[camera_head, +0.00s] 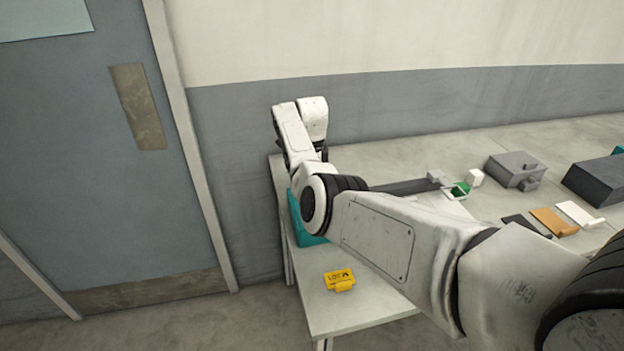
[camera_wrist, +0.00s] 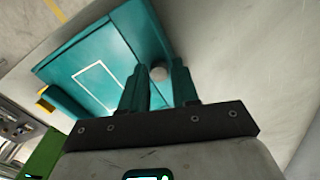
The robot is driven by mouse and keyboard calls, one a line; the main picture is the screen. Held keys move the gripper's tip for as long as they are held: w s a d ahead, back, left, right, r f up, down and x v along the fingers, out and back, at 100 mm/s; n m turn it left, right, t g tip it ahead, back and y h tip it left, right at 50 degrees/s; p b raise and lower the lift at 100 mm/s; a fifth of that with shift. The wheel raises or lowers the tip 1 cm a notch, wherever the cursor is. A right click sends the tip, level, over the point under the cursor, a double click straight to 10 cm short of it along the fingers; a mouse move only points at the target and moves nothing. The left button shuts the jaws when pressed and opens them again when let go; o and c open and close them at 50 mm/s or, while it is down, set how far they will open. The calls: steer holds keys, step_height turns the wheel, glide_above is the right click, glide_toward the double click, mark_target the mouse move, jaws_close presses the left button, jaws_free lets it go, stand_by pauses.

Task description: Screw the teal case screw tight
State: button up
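The teal case (camera_head: 307,226) sits at the left end of the table, mostly hidden behind my arm in the head view. In the wrist view the teal case (camera_wrist: 90,60) fills the upper left, with a white square outline on its face. A round grey screw head (camera_wrist: 158,73) shows at the right part of the case. My gripper (camera_wrist: 159,68) is at the case, its two fingers apart with the screw head between their tips. I cannot tell whether the fingers touch it. In the head view my gripper is hidden behind my arm.
A yellow tag (camera_head: 340,279) lies near the table's front left edge. A green block (camera_head: 460,189), a grey box (camera_head: 515,170), a dark block (camera_head: 598,180) and flat orange (camera_head: 553,222) and white (camera_head: 579,214) pieces lie to the right. The wall stands close behind the table.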

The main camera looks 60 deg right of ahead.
steer(key=shift+o, duration=1.4)
step_height(320, 180, up, 11)
steer(key=b, duration=0.1)
steer(key=shift+f, duration=0.15)
